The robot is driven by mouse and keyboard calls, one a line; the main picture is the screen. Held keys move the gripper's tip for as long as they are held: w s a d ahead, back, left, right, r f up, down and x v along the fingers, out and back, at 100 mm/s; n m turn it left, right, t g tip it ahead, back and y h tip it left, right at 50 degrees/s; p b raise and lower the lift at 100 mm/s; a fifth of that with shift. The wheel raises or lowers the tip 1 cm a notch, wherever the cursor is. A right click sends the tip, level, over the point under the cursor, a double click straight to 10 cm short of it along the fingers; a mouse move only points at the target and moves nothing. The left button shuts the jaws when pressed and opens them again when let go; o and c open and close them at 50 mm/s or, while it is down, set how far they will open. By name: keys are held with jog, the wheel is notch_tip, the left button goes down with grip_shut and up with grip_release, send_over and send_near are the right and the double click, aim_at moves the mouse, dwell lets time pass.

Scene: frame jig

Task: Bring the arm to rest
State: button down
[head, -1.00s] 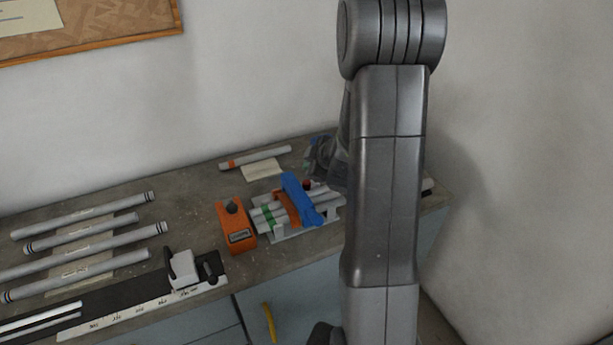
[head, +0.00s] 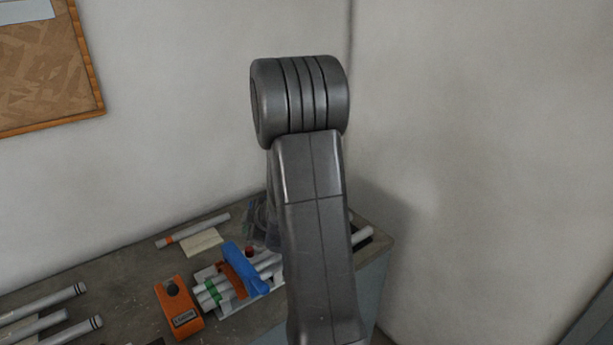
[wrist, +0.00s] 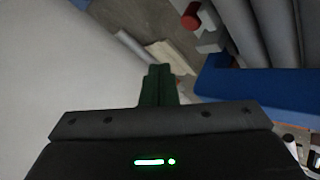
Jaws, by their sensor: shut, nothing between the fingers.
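My gripper (wrist: 160,85) shows in the wrist view with its dark green fingers together and nothing between them. In the head view my arm stands in front and hides most of the gripper. The gripper is above the bench, close to the jig (head: 228,307), which holds several grey tubes (head: 211,293). A blue clamp bar (head: 244,270) lies across the tubes, and it also shows at the right of the wrist view (wrist: 245,95). The fingers look apart from the bar and the tubes.
An orange block (head: 180,308) stands left of the jig. A grey tube with an orange band (head: 195,230) and a paper note (head: 202,243) lie behind it. More tubes (head: 45,302) lie at the left of the bench. White walls (head: 480,150) close off the back and right.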

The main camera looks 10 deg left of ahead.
jog(key=shift+f+b, duration=0.4)
jog(key=shift+f, duration=0.25)
jog(key=shift+f+b, duration=0.85)
jog(key=shift+b, duration=0.05)
notch_tip(320, 180, up, 3)
jog(key=shift+r+p, duration=0.1)
jog(key=shift+p, duration=0.8)
jog(key=shift+r+p, duration=1.5)
jog(key=shift+r, duration=0.4)
